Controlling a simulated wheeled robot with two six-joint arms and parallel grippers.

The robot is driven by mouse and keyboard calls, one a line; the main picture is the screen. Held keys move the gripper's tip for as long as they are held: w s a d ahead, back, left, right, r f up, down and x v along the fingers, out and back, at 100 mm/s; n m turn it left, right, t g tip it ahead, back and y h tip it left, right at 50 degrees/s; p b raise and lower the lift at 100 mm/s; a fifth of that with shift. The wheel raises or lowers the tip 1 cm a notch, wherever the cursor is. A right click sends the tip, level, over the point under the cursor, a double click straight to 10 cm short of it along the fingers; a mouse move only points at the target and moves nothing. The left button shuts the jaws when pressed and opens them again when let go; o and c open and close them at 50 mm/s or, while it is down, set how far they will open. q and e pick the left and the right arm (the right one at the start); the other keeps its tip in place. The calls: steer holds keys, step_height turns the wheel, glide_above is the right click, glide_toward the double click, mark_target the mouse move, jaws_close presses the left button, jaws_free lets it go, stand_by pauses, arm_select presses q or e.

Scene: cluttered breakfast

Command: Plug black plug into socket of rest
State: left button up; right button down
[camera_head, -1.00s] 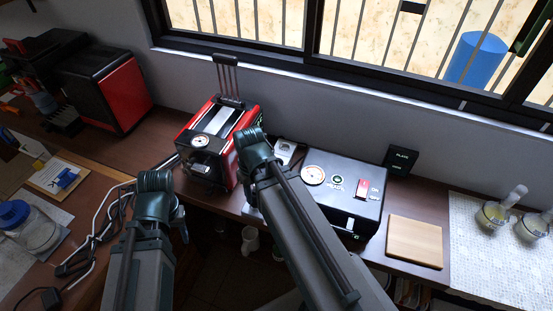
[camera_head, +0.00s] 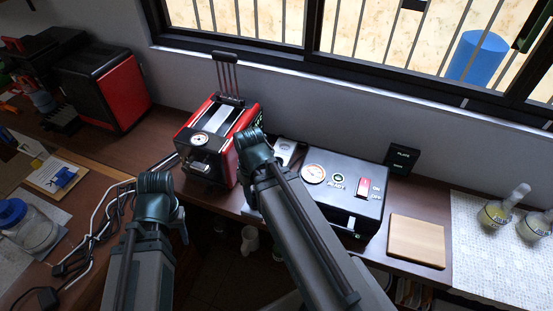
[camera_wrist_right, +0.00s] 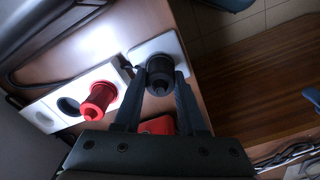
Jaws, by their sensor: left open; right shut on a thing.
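In the right wrist view my right gripper (camera_wrist_right: 158,100) is shut on the black plug (camera_wrist_right: 159,70), with one finger on each side of it. The plug is over a small white block (camera_wrist_right: 144,47) and covers its middle. I cannot tell how deep the plug sits in it. Beside it is a white socket strip (camera_wrist_right: 35,110) with a red plug (camera_wrist_right: 98,98) standing in it and an empty dark round socket (camera_wrist_right: 68,106). In the head view my right arm hides its gripper and the plug. My left gripper (camera_head: 181,224) is open at lower left, mostly hidden by its arm.
A red toaster (camera_head: 216,140) and a black box with a dial and red switch (camera_head: 342,190) flank my right arm. A wooden board (camera_head: 416,241) lies to the right. Cables (camera_head: 95,235) lie at left. The counter edge drops to the floor (camera_wrist_right: 255,75).

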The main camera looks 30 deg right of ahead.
mark_target(255, 194)
steer(key=shift+f+b, duration=0.5)
steer(key=shift+f, duration=0.1)
stand_by(0.3)
steer(key=shift+c, duration=2)
jaws_free()
steer(key=shift+c, duration=1.4)
steer(key=shift+r, duration=0.2)
step_height(255, 194, up, 7)
steer(key=p, duration=0.7)
steer(key=shift+f, duration=0.1)
steer(key=s+a+n+h+p, duration=0.1)
steer(key=s+a, duration=0.2)
steer(key=a, duration=1)
steer(key=shift+r+n, duration=0.3)
steer(key=shift+r, duration=0.15)
